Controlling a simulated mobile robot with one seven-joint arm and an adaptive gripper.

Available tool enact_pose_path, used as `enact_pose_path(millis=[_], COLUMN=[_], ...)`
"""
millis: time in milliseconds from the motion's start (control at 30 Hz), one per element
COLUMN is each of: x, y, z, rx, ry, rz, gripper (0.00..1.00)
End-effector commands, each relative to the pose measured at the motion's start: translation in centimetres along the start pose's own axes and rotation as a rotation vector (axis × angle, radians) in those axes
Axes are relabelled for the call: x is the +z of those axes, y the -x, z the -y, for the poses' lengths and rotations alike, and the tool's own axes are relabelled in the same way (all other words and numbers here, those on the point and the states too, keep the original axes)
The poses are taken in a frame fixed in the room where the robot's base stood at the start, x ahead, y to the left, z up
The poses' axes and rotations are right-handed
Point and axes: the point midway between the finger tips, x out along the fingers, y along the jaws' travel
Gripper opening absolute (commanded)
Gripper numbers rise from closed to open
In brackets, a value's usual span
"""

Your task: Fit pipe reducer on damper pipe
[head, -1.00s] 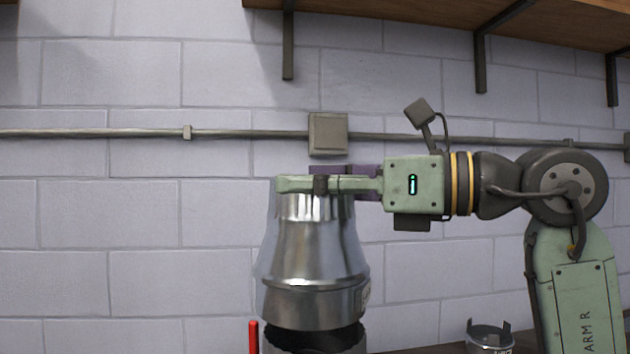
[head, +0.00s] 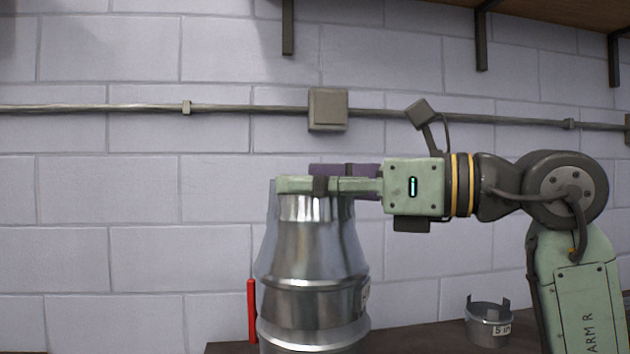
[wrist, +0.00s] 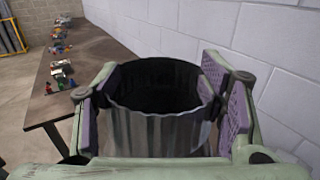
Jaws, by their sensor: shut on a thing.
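The pipe reducer (head: 310,250) is a shiny metal cone, upright, narrow end up. My gripper (head: 318,184) is shut on its narrow top, fingers on either side of it. In the wrist view my gripper (wrist: 160,100) has purple pads on both sides of the reducer's crimped, open, dark mouth (wrist: 158,125). The damper pipe (head: 312,337) stands directly below the reducer, metal, cut off by the bottom edge. The reducer's lower rim appears to meet the pipe with no dark gap showing. How far they overlap is hidden.
A dark table (head: 420,338) runs below. A red upright piece (head: 252,312) stands left of the pipe. A small labelled metal collar with tabs (head: 488,325) sits to the right. The wall with a conduit box (head: 328,110) is behind. Small items line a table (wrist: 62,60) in the wrist view.

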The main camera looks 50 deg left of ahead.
Motion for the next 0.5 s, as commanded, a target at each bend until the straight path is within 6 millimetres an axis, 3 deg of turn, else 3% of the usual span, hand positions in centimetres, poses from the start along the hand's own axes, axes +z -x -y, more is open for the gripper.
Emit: enact_pose_path(millis=[200,233,500], x=[0.06,0.06,0.04], y=[0.01,0.01,0.0], z=[-0.01,-0.01,0.0], rx=[0.0,0.0,0.0], ry=[0.0,0.0,0.0], rz=[0.001,0.002,0.001], gripper=[0.12,0.65,0.83])
